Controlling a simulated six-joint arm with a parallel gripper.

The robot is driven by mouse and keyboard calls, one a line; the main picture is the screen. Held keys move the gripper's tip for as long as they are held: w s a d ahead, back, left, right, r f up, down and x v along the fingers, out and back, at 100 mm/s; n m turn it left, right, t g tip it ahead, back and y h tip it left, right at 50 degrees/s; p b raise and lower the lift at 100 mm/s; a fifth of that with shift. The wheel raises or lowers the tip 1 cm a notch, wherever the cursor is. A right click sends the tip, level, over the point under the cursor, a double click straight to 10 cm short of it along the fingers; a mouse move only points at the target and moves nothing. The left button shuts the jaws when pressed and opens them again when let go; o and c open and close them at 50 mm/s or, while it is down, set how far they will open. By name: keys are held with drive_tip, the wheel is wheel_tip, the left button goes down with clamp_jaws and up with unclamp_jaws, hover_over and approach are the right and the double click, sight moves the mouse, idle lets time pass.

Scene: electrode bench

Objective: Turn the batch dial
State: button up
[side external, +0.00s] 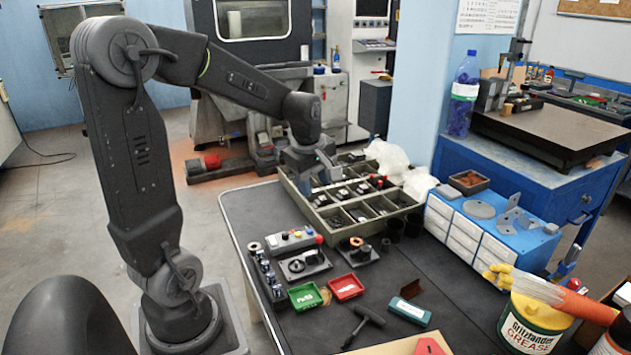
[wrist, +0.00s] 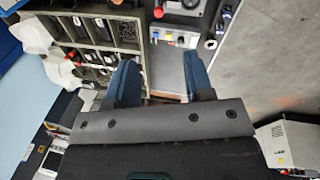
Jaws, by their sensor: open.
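A grey plate with a round black dial (side external: 297,265) lies on the dark bench, in front of a grey control box (side external: 290,241) with coloured buttons and a red knob. I cannot read any marks on the dial. In the wrist view, the control box (wrist: 176,38) shows at the top, and a black dial (wrist: 190,4) is cut off by the top edge.
The divided tray (side external: 334,225) of dark parts stands behind the dial. Green (side external: 305,296) and red (side external: 346,287) trays lie in front. A black-and-copper part (side external: 360,252) sits at right, small cylinders (side external: 268,275) at left. A blue drawer unit (side external: 490,235) stands farther right.

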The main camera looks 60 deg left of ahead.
drive_tip(key=shift+s+d+r+m, duration=0.15)
drive_tip(key=shift+d+r+m, duration=0.2)
drive_tip(key=shift+d+m, duration=0.3)
drive_tip(key=n+g+h, duration=0.1)
drive_tip(key=n+g, duration=0.1)
drive_tip(key=n, duration=1.2)
approach(285, 234)
wheel_tip(285, 234, down, 9)
drive_tip(key=shift+a+f, duration=0.1)
drive_tip(key=shift+f, duration=0.05)
